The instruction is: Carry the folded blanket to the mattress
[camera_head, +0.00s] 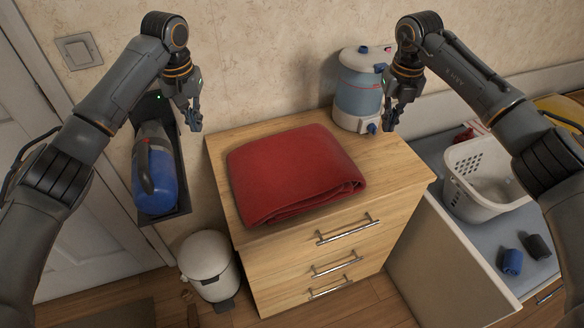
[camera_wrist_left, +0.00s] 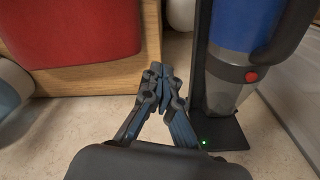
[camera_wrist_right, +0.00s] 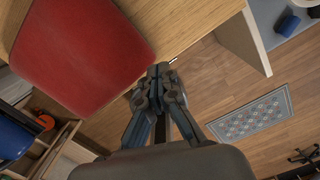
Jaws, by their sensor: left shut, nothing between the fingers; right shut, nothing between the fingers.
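The folded red blanket (camera_head: 288,172) lies flat on top of the wooden chest of drawers (camera_head: 390,155). It also shows in the left wrist view (camera_wrist_left: 70,30) and the right wrist view (camera_wrist_right: 85,50). My left gripper (camera_head: 194,122) is shut and empty, in the air to the left of the blanket, near the wall; its closed fingers show in its wrist view (camera_wrist_left: 158,75). My right gripper (camera_head: 391,122) is shut and empty, to the right of the blanket, in front of the blue container; its fingers show in its wrist view (camera_wrist_right: 158,75). Neither touches the blanket. I see no mattress.
A blue-and-white container (camera_head: 358,92) stands at the chest's back right corner. A blue handheld vacuum (camera_head: 155,175) hangs on the wall at left, above a white bin (camera_head: 207,262). A white laundry basket (camera_head: 487,180) and two rolled dark items stand on the right counter. A rug (camera_wrist_right: 252,112) lies on the floor.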

